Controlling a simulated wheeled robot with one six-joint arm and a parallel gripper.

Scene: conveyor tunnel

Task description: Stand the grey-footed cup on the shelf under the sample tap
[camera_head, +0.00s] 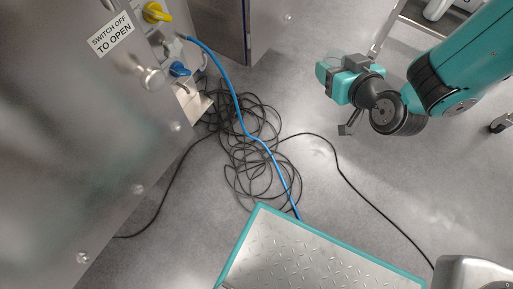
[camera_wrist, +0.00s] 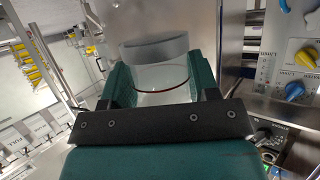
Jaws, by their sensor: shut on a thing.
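In the wrist view, my gripper (camera_wrist: 152,92) is shut on a clear cup (camera_wrist: 160,76) with a thick grey foot (camera_wrist: 153,47) and a thin dark red line around it. The foot points to the top of that picture. In the head view, my gripper (camera_head: 335,80) is in the air at the upper right, well apart from the steel cabinet; I cannot make out the cup there. On the cabinet are a yellow handle (camera_head: 155,13) and a blue handle (camera_head: 180,69). A small pale ledge (camera_head: 196,107) juts out below the blue one. I cannot tell which fitting is the sample tap.
The steel cabinet (camera_head: 70,130) fills the left. A blue hose (camera_head: 235,98) runs from it across the floor, over a tangle of black cable (camera_head: 252,160). A teal-edged tread-plate platform (camera_head: 315,260) is at the bottom.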

